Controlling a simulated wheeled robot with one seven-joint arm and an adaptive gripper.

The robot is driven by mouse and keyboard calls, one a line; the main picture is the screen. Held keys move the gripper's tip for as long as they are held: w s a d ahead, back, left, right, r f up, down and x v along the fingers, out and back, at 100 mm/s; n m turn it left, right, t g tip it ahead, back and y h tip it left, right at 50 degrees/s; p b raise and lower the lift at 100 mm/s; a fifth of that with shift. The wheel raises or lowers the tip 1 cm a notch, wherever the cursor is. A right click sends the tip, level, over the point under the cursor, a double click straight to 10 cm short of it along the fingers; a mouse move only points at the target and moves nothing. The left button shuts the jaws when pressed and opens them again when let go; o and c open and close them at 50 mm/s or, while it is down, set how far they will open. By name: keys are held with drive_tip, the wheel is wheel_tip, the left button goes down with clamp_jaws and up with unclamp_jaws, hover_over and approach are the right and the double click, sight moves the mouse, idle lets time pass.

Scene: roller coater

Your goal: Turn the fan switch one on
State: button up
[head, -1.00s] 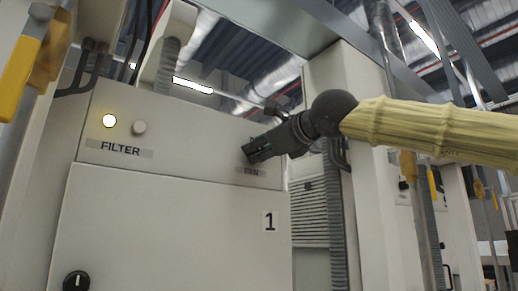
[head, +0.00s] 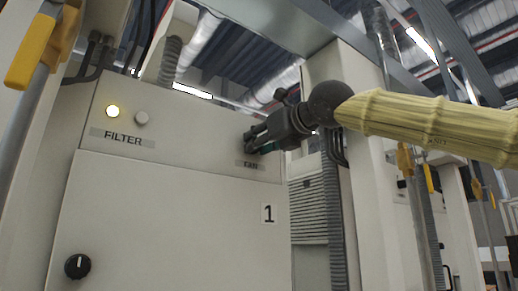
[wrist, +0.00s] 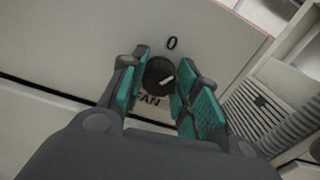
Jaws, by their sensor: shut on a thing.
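The fan switch (wrist: 157,78) is a round black knob with a white pointer line on the pale panel of the cabinet marked 1. In the wrist view its pointer lies toward the right, tilted slightly up. A "0" (wrist: 172,43) is printed above it, and the FAN label (wrist: 150,100) is below, partly covered. My gripper (wrist: 163,76) has one teal-padded finger on each side of the knob and is shut on it. In the head view my gripper (head: 254,141) is at the panel above the FAN label (head: 250,164) and hides the knob.
A black knob (head: 77,266) is low on the cabinet door. A yellow-handled pole (head: 38,50) stands at left; a grey corrugated hose (head: 335,215) runs right of the cabinet.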

drive_tip(key=m+b, duration=0.2)
drive_tip(key=m, duration=0.1)
drive_tip(key=m+b, duration=0.3)
drive_tip(key=m, duration=0.1)
drive_tip(key=m+b, duration=0.3)
drive_tip(key=m, duration=0.1)
drive_tip(key=shift+w+f, duration=0.15)
drive_tip(key=shift+f, duration=0.2)
drive_tip(key=shift+m, duration=0.3)
drive_tip(key=o, duration=0.8)
drive_tip(key=shift+o, duration=1.1)
drive_tip(key=shift+w+a+r, duration=0.1)
drive_tip(key=shift+a, duration=0.05)
drive_tip(key=shift+r, duration=0.1)
